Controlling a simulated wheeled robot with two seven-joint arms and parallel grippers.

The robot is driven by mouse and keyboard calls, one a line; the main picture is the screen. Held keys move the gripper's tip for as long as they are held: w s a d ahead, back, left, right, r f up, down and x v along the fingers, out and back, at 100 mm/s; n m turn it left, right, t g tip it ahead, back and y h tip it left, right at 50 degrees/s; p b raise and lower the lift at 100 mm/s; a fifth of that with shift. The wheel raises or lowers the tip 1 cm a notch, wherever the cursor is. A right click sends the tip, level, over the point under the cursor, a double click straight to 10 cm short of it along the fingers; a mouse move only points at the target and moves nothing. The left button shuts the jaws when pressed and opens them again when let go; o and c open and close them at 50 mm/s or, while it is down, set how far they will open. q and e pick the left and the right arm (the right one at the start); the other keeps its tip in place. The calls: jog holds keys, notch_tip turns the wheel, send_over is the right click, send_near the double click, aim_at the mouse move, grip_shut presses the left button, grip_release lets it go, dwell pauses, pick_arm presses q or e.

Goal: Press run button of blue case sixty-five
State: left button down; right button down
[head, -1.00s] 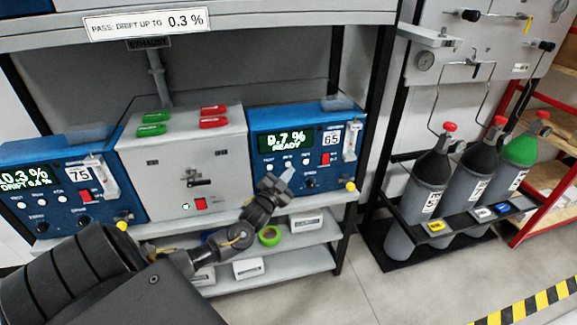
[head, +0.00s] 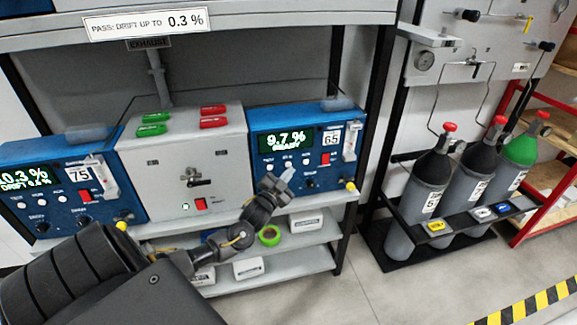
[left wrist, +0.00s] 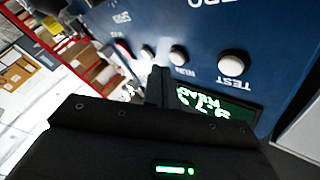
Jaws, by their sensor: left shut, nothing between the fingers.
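The blue case sixty-five (head: 258,124) stands at the right end of the shelf. Its green display (head: 286,141) reads 9.7 % with READY below, and a 65 plate sits beside it. A row of white buttons lies under the display. In the left wrist view the case is upside down, with the run button (left wrist: 179,55) between the TEST button (left wrist: 232,65) and another white button (left wrist: 147,52). My left gripper (head: 287,174) is shut and empty, its tip in front of the button row. In the wrist view the tip (left wrist: 160,72) shows close beside the run button; I cannot tell whether they touch.
A grey unit (head: 185,155) with green and red tags stands left of the case, then a blue case marked 75 (head: 50,180). Below are shelves with white boxes and green tape (head: 269,236). Gas cylinders (head: 425,190) stand to the right. Floor between is clear.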

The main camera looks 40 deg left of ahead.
pick_arm(q)
jog(key=shift+w+a, duration=0.1)
jog(key=shift+a, duration=0.1)
jog(key=shift+w+a, duration=0.15)
jog(key=shift+a, duration=0.05)
jog(key=shift+w+a, duration=0.2)
jog(key=shift+a, duration=0.15)
dwell(1.2)
jog(key=shift+d, duration=0.1)
jog(key=shift+s+d+p, duration=0.3)
jog(key=shift+s+d, duration=0.2)
jog(key=shift+d, duration=0.15)
jog(key=s+d+p, duration=0.1)
jog(key=d, duration=0.1)
jog(key=s+d+p, duration=0.1)
jog(key=d, duration=0.1)
jog(key=shift+s+p, duration=0.4)
